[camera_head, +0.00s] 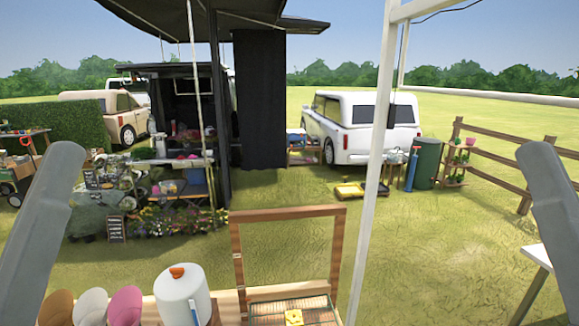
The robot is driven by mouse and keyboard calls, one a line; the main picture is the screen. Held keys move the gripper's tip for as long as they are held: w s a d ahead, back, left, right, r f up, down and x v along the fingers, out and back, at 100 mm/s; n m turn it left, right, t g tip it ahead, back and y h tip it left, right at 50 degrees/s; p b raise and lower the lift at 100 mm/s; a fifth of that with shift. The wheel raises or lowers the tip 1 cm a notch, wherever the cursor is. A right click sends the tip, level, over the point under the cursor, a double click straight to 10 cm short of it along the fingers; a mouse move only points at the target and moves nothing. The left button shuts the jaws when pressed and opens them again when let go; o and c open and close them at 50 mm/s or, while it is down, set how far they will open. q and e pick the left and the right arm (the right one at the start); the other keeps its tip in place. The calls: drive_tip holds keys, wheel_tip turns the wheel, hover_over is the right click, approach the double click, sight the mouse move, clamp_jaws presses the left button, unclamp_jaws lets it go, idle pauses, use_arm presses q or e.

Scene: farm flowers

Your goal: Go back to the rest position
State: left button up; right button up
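A grey part of my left arm rises along the left edge of the head view, and a matching grey part of my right arm rises along the right edge. The two stand roughly mirrored, far apart, and neither touches anything I can see. No gripper fingers show in this view, so I cannot see whether either gripper is open or holds something.
In front stand a white canister (183,297) with an orange knob, several coloured rounded pieces (125,306), and an upright wooden frame (237,262) behind a wire rack (268,308) with a yellow flower (294,317). A white pole (375,170) crosses right of centre. A white table (541,256) is right.

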use_arm(q)
wheel_tip(320, 180, up, 16)
drive_tip(key=p, duration=1.2)
drive_tip(key=shift+r+p, duration=0.15)
drive_tip(key=shift+p, duration=0.15)
use_arm(e)
wheel_tip(320, 180, up, 16)
drive_tip(key=shift+r, duration=0.15)
